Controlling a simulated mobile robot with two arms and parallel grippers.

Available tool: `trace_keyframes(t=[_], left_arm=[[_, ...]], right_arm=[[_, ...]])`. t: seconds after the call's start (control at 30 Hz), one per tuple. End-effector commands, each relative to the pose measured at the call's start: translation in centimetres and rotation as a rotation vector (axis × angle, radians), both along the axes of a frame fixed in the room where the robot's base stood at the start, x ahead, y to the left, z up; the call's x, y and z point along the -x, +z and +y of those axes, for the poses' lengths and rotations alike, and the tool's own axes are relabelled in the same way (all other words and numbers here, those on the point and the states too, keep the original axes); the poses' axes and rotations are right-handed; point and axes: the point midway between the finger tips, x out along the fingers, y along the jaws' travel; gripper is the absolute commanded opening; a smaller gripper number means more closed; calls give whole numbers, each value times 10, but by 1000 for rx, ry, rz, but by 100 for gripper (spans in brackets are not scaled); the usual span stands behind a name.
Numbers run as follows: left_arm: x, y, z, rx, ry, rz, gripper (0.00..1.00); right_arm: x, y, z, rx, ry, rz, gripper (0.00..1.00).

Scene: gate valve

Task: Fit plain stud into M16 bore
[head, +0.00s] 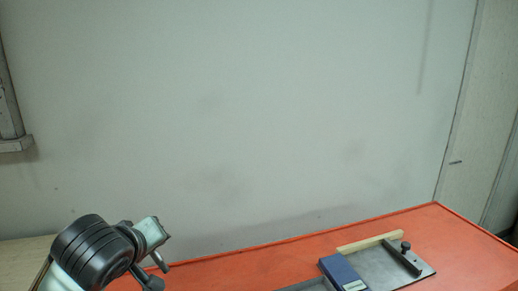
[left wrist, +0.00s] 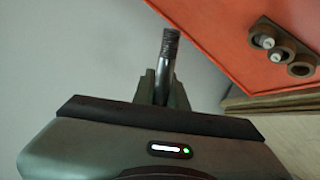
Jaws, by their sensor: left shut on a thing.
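My left gripper (left wrist: 162,92) is shut on a metal stud (left wrist: 167,62) in the left wrist view. The stud's dark, threaded-looking end sticks out beyond the fingertips, and its lower part is hidden between the fingers. A brown holder (left wrist: 286,46) with round openings stands on the orange surface at upper right, apart from the gripper. Light round ends show in two of its openings; I cannot tell which opening, if any, is the M16 bore. In the head view my left arm comes in at lower left. My right gripper is in neither view.
The orange table top (head: 300,256) has clear room in its left and middle part. A blue box (head: 343,272) and a grey plate (head: 378,262) with a dark bar and a wooden strip (head: 370,242) are at right. A pale wall stands behind.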

Motion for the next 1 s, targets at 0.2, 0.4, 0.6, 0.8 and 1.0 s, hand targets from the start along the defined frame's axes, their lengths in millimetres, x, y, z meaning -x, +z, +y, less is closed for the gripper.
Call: trace_keyframes(t=[0.2, 0.4, 0.6, 0.8, 1.0], left_arm=[[29, 8, -31, 1, -110, -2, 0], [27, -22, -29, 1, -101, 1, 0], [26, -53, -28, 2, -99, 0, 0], [26, -73, -28, 1, -99, -1, 0], [26, -74, -27, -1, -97, -1, 0]], right_arm=[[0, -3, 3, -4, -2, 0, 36], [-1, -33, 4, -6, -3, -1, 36], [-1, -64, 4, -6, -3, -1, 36], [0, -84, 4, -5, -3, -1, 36], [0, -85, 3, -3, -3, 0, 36]])
